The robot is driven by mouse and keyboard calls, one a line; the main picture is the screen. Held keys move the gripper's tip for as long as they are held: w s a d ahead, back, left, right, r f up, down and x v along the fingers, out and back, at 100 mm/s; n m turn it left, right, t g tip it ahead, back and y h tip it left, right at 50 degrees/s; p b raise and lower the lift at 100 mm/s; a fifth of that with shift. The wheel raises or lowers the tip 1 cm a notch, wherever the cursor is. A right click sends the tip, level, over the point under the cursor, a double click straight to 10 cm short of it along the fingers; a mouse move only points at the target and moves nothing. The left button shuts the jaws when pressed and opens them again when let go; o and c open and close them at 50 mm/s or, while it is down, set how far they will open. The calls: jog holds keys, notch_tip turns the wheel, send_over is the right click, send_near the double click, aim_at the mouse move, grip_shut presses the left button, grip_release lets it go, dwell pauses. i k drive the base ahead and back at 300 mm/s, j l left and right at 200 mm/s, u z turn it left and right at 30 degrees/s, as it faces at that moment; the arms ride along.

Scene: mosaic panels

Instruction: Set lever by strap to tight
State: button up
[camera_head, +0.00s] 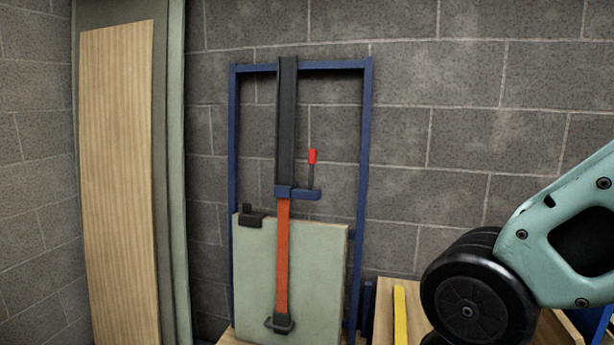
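A lever with a red grip (312,156) and a dark shaft stands upright on a small blue bracket (306,194), just right of the strap. The orange strap (283,255) runs down from the blue bracket to a dark buckle (280,324), in front of a pale green panel (322,265). Above the bracket, a dark vertical bar (287,120) reaches the top of a blue frame (367,150). My arm shows at the right edge. My gripper is not in the picture.
A grey block wall stands behind the blue frame. A wooden board (118,180) in a green-grey surround stands at the left. A yellow bar (400,315) lies on a wooden surface (416,292) at the lower right. A black clip (250,217) sits on the panel's top left corner.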

aim_at(312, 152)
jog(key=k+l+u, duration=0.3)
jog(key=l, duration=0.25)
jog(key=i+j+u, duration=0.55)
jog(key=i+u, duration=0.4)
jog(key=k, duration=0.05)
